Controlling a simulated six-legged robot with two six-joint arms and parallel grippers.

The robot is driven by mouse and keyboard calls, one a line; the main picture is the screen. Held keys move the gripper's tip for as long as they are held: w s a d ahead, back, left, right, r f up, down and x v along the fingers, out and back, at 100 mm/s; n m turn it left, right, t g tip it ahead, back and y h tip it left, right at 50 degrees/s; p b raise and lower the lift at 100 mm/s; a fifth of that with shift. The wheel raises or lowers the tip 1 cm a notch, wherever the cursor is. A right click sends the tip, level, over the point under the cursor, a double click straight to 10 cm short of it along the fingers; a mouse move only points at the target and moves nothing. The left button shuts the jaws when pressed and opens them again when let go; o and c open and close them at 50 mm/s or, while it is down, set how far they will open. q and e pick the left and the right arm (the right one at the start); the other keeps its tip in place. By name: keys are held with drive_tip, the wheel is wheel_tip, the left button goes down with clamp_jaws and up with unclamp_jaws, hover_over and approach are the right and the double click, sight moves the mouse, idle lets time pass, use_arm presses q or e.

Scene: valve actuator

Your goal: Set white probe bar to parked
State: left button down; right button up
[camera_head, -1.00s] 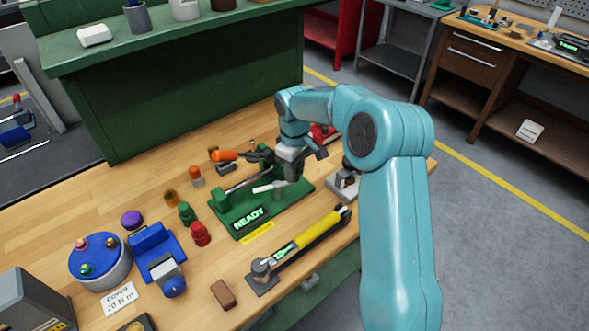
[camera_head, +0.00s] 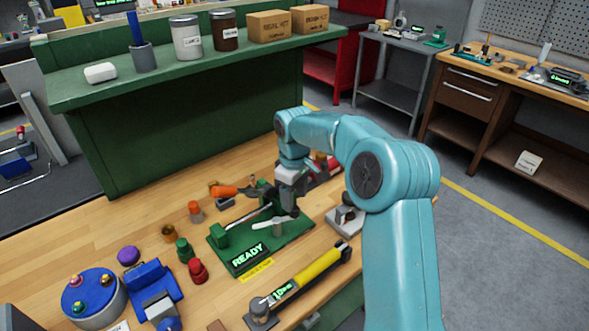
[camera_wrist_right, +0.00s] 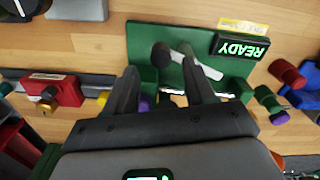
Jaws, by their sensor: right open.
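The white probe bar (camera_head: 268,223) lies across a short grey post on the green fixture base (camera_head: 222,257), whose display reads READY (camera_head: 247,255). In the right wrist view the bar (camera_wrist_right: 209,69) slants beside my right finger, with the green base (camera_wrist_right: 143,35) behind. My right gripper (camera_head: 288,207) is just behind and above the bar in the head view. In the wrist view it (camera_wrist_right: 160,78) is open and nothing shows held between its fingers. Contact with the bar cannot be told. My left gripper is not in view.
A yellow-handled tool (camera_head: 305,272) lies in front of the fixture. A grey block (camera_head: 345,220) is on the right. Bare wood lies at the left.

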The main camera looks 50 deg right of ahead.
wheel_tip(320, 180, up, 13)
drive_tip(key=shift+f+p, duration=0.15)
drive_tip(key=shift+p, duration=0.25)
idle(0.4)
